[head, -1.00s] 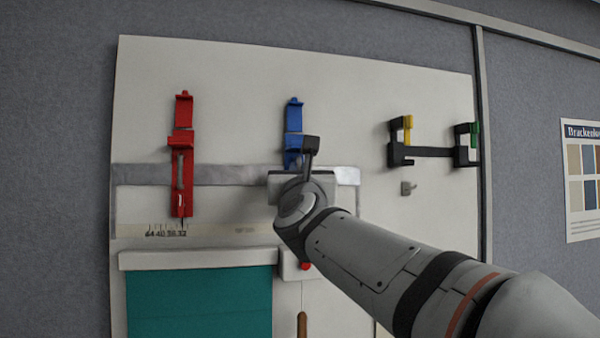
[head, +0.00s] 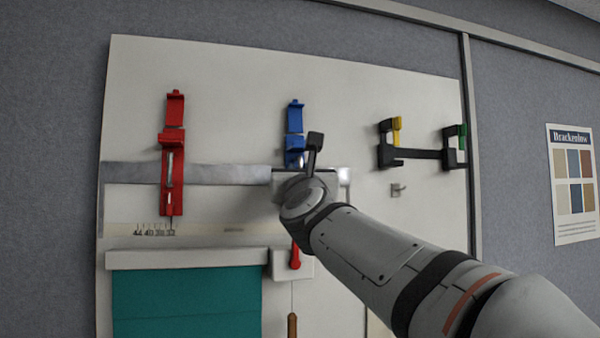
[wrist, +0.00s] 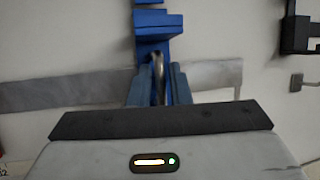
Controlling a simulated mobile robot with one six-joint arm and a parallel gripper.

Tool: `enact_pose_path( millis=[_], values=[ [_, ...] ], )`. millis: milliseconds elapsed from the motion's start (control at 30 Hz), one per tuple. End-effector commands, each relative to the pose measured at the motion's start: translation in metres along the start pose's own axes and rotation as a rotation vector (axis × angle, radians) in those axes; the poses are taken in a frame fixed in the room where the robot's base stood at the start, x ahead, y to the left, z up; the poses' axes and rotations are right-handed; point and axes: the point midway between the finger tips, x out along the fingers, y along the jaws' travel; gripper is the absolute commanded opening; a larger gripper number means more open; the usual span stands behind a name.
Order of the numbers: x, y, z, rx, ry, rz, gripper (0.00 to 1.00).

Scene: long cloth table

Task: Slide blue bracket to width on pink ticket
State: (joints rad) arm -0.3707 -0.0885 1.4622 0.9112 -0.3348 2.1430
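The blue bracket (head: 295,118) sits on the grey metal rail (head: 225,174), right of the red bracket (head: 172,185). My gripper (head: 305,172) is at its lower part and hides it in the head view. In the wrist view the blue bracket (wrist: 152,22) rises straight ahead of my gripper's dark front edge, with a metal screw in its slot. I cannot make out a pink ticket in either view.
Black clamps with a yellow tab (head: 396,130) and a green tab (head: 462,137) are at the right, above a small grey hook (head: 397,190). A teal sheet (head: 187,303) hangs below a white bar. A red lever (head: 295,256) is below my gripper. The rail between the brackets is clear.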

Motion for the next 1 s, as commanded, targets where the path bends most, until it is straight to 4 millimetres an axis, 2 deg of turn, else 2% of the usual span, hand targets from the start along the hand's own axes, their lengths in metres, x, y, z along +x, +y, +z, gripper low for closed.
enact_pose_path(
  millis=[300,500,1000],
  values=[
    [-0.049,0.0,-0.002,0.002,-0.003,0.001,0.17],
    [-0.073,0.0,-0.001,0.001,-0.001,0.001,0.17],
    [-0.077,0.0,0.0,0.0,0.0,0.001,0.17]
  ],
)
